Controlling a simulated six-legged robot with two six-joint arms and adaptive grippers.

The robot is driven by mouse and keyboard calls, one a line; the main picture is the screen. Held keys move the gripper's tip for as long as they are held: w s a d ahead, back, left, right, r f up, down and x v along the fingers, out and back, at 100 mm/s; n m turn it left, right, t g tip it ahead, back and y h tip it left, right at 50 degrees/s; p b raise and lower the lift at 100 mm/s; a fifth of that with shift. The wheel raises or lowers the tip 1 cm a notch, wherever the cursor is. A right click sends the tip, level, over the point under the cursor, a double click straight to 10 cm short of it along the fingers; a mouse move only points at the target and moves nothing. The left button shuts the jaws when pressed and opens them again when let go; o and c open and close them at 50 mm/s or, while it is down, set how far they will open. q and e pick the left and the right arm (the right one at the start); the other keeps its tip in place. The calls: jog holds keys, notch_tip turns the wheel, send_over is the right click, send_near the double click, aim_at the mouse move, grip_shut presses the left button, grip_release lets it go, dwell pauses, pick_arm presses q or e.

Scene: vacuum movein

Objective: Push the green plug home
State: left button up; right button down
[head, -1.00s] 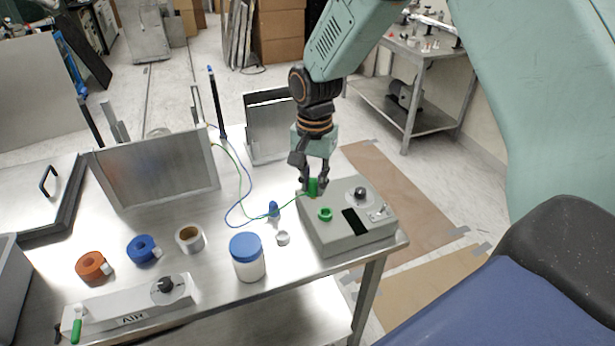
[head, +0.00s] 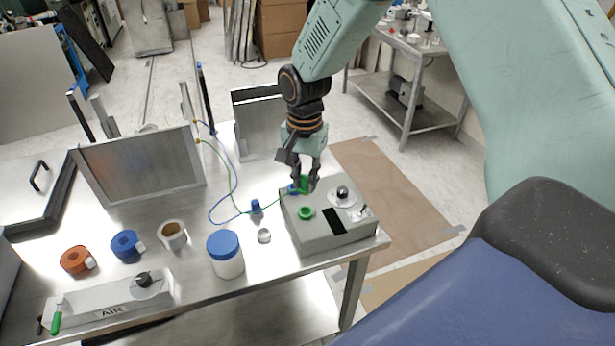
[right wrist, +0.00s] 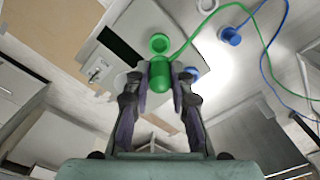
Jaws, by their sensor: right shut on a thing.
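My right gripper (head: 305,178) is shut on the green plug (head: 304,185) above the back part of the grey box (head: 318,240). The green socket ring (head: 306,213) is on the box top, nearer the front, and the plug is apart from it. In the right wrist view the plug (right wrist: 160,76) sits between the fingers, with the green ring (right wrist: 158,43) just beyond its end. A blue socket ring (head: 293,189) lies beside the gripper; a finger partly covers it in the wrist view (right wrist: 192,73). My left gripper is not in view.
The green cable (head: 236,190) runs from the plug across the table. A blue plug (head: 255,207) with a blue cable stands left of the box, near a small white cap (head: 264,236) and a blue-lidded jar (head: 226,256). A knob (head: 342,193) rises from the box top.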

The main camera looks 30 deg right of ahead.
aim_at(305, 188)
jog(key=shift+a+f, duration=0.25)
jog(key=shift+s+a+f+b, duration=0.15)
jog(key=shift+f+b, duration=0.1)
jog(key=shift+b, duration=0.2)
jog(key=shift+d+f+b, duration=0.3)
jog(key=shift+f+b, duration=0.2)
jog(key=shift+f, duration=0.1)
jog(key=shift+d+f+b, duration=0.25)
jog(key=shift+f+b, duration=0.2)
jog(key=shift+f, duration=0.3)
jog(key=shift+w+a, duration=0.1)
jog(key=shift+w, duration=0.1)
jog(key=shift+s+a, duration=0.1)
jog(key=shift+a, duration=0.2)
jog(key=shift+s+d, duration=0.1)
jog(key=shift+d, duration=0.05)
